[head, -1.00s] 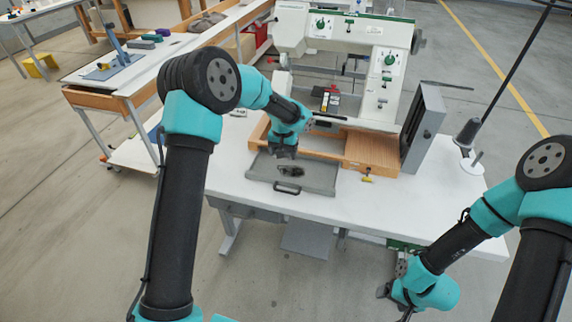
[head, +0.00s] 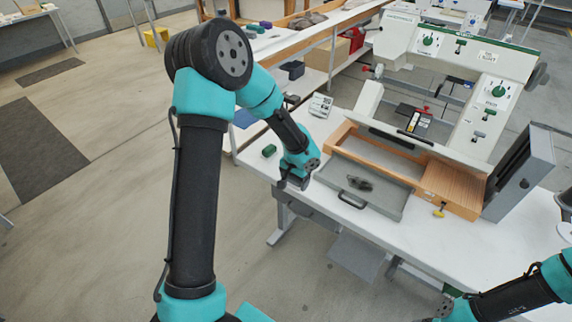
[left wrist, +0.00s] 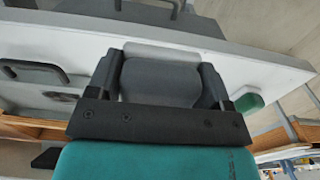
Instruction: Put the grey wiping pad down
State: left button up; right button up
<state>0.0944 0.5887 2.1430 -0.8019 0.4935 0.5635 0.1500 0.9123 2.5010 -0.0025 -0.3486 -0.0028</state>
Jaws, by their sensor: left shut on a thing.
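The grey wiping pad (left wrist: 160,82) is held between the two fingers of my left gripper (left wrist: 158,88), as the left wrist view shows. In the head view my left gripper (head: 290,184) is just left of the grey tray (head: 390,205), near the table's front edge. The pad cannot be made out clearly there. Whether it touches the white table top (head: 262,173) I cannot tell. My right gripper (head: 442,312) is at the bottom of the head view, partly cut off, and its jaws are unclear.
The tray has a dark handle and a dark patch (head: 358,182) in it. A green block (head: 268,151) lies on the table left of my left gripper. The wooden base (head: 450,190) and white machine (head: 490,90) stand behind the tray. Some bare table lies around the green block.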

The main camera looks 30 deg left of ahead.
pick_arm(q)
jog(key=shift+s+a, duration=0.25)
jog(key=shift+s, duration=0.25)
jog(key=w+a, duration=0.2)
jog(key=w, duration=0.2)
jog(key=w+a+f, duration=0.1)
jog(key=w+a, duration=0.2)
jog(key=w, duration=0.2)
jog(key=w+a, duration=0.3)
jog(key=w, duration=0.1)
jog(key=shift+w+a+f, duration=0.2)
jog(key=shift+w+f, duration=0.1)
jog(key=shift+w, duration=0.05)
jog(key=shift+f, duration=1.75)
jog(key=shift+f, duration=0.2)
jog(key=o, duration=1)
jog(key=shift+f, duration=0.1)
jog(key=shift+c, duration=0.2)
